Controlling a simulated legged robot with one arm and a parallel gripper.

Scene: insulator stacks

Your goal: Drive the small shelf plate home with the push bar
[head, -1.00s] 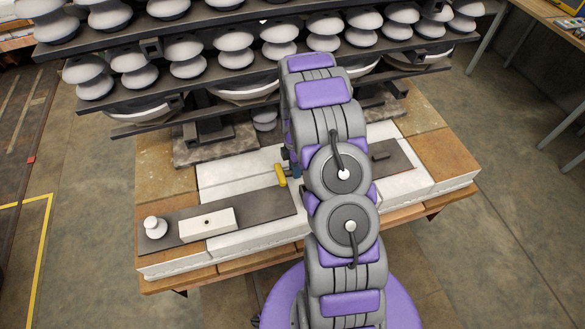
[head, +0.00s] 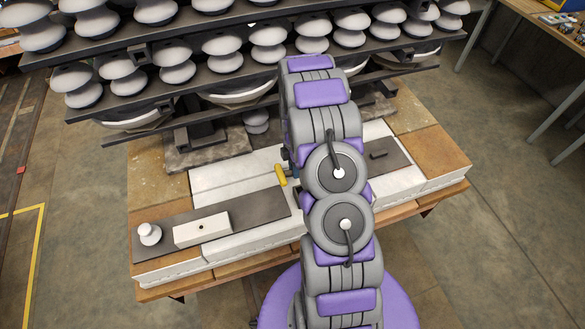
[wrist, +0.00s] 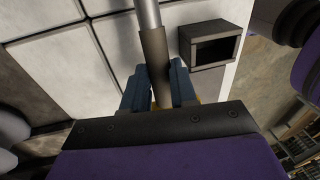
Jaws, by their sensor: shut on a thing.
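My gripper (wrist: 160,90) has blue fingers and is shut on the dark sleeve of a push bar (wrist: 154,52). A pale grey rod runs out from the sleeve to the top of the wrist view. In the head view, a yellow end piece (head: 281,175) shows beside the gripper, over the white bench top; it looks like part of the bar. My arm hides most of the gripper there. I cannot pick out the small shelf plate for certain. A dark, open-fronted box (wrist: 210,45) stands right of the bar in the wrist view, apart from it.
A rack of insulators (head: 205,55) stands behind the bench. On the left dark mat (head: 255,208) are a white block with a hole (head: 202,229) and a small white knob (head: 149,234). A small dark block (head: 378,154) lies on the right mat. The bench's white middle (head: 235,178) is clear.

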